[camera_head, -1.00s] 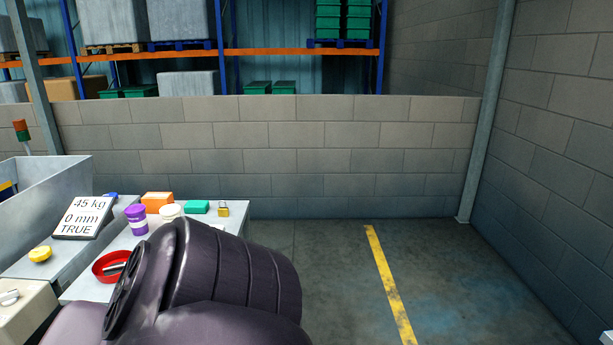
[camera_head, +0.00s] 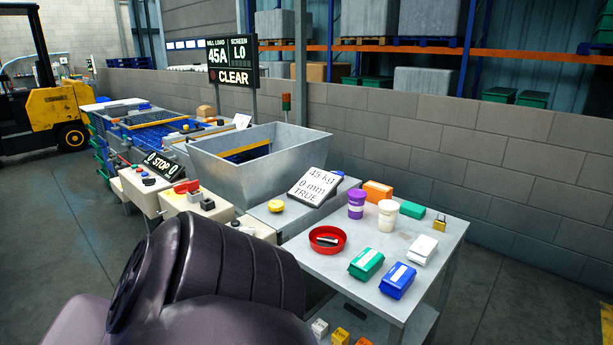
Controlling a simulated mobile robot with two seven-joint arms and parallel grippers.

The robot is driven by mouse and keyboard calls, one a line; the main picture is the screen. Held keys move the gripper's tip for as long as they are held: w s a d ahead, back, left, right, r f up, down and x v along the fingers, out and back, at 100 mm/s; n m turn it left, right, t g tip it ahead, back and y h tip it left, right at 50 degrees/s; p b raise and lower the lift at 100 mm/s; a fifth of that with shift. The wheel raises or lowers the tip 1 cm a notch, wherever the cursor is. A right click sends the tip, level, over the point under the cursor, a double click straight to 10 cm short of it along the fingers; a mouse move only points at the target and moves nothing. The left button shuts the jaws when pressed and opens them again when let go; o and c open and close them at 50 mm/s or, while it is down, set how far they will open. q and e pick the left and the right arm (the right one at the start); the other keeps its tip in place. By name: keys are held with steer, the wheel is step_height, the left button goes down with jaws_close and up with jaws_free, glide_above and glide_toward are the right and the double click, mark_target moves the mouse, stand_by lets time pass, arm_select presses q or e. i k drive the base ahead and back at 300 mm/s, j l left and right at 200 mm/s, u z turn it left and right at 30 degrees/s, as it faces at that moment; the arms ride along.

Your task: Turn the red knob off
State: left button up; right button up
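A red knob (camera_head: 187,186), shaped like a short bar handle, sits on top of a beige control box (camera_head: 171,204) left of centre. Whether it is in the on or off position cannot be told at this size. A second beige box (camera_head: 138,189) with small buttons stands just left of it, with a black "0 STOP 0" display (camera_head: 161,165) above. Neither gripper is in view. A large dark part of my own arm fills the lower left and hides the floor and the lower front of the control boxes.
A grey metal hopper (camera_head: 235,167) stands behind the red knob. A yellow button (camera_head: 276,206) is to its right. The steel table (camera_head: 420,262) at right holds a red bowl (camera_head: 327,239), jars and small boxes. A yellow forklift (camera_head: 50,105) stands far left; floor there is clear.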

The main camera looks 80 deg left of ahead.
mark_target(181, 189)
steer(key=u, duration=2.85)
